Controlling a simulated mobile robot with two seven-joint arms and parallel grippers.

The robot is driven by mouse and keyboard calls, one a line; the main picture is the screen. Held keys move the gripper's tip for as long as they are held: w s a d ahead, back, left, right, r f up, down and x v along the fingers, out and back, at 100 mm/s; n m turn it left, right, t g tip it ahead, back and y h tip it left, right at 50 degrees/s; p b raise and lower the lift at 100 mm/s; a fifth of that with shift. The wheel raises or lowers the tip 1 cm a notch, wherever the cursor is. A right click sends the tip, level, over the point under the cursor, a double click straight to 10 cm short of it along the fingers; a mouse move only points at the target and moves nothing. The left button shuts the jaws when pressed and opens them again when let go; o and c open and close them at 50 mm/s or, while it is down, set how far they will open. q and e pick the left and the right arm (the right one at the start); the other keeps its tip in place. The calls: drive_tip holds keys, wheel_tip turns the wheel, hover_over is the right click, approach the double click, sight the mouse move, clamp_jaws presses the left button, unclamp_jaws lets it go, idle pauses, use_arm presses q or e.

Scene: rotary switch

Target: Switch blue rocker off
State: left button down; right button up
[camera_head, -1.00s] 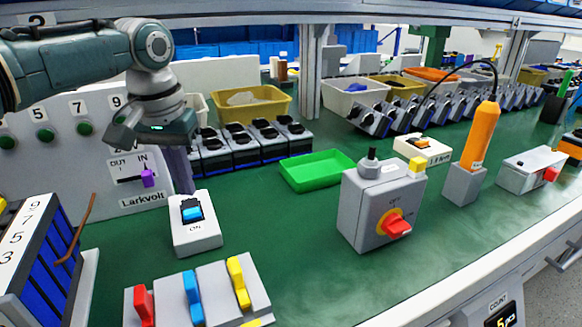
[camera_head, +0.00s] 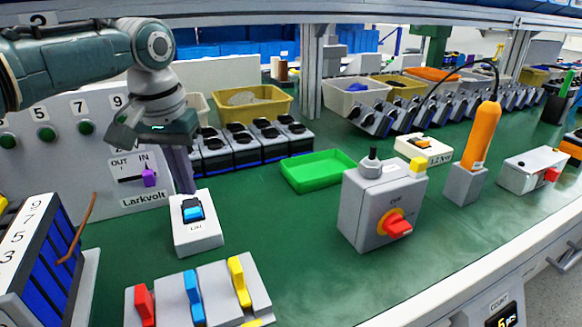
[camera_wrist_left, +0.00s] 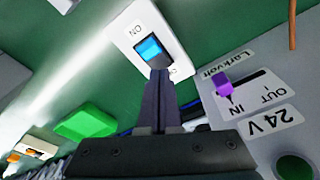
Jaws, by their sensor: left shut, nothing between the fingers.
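The blue rocker (camera_head: 193,213) sits in a black frame on a white box on the green bench, and its lit blue part faces the front. In the left wrist view the rocker (camera_wrist_left: 151,50) is at top centre, with "ON" printed at the box's far end in that view. My left gripper (camera_head: 186,190) is shut and empty, pointing down at the back edge of the white box. In the left wrist view its fingertips (camera_wrist_left: 159,74) overlap the rocker's lower end; I cannot tell whether they touch it. My right gripper is not in view.
A white Larkvolt panel with a purple slider (camera_head: 149,178) stands close to the left. Red, blue and yellow toggles (camera_head: 193,297) are in front. A grey box with a red knob (camera_head: 397,228) and a green tray (camera_head: 318,183) are to the right. Bench between them is clear.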

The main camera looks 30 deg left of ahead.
sight(190, 203)
use_arm(q)
drive_tip(key=shift+f+b, duration=0.55)
drive_tip(key=shift+f, duration=0.4)
idle(0.9)
wheel_tip(190, 203, up, 7)
drive_tip(key=p, duration=0.8)
drive_tip(key=shift+r, duration=0.1)
idle(0.4)
